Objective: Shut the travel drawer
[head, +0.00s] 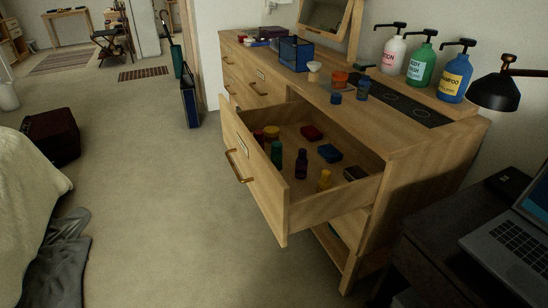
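The travel drawer (258,185) is pulled well out of the wooden dresser (421,172), on the upper row at the near end. Its front has a bronze bar handle (238,168) and a pale label plate above it. Inside it are several small things: a purple bottle (301,164), a green bottle (276,155), a yellow bottle (324,180), a red box (312,133), a blue box (330,153), and a dark box (355,173). Neither of my grippers shows in the head view.
The dresser top holds three pump bottles (422,62), a blue mesh box (296,54) and small jars. A dark desk with a laptop (516,243) stands at the right, under a black lamp (495,92). A bed (24,210) and a dark suitcase (50,136) are at the left. Carpet before the drawer is clear.

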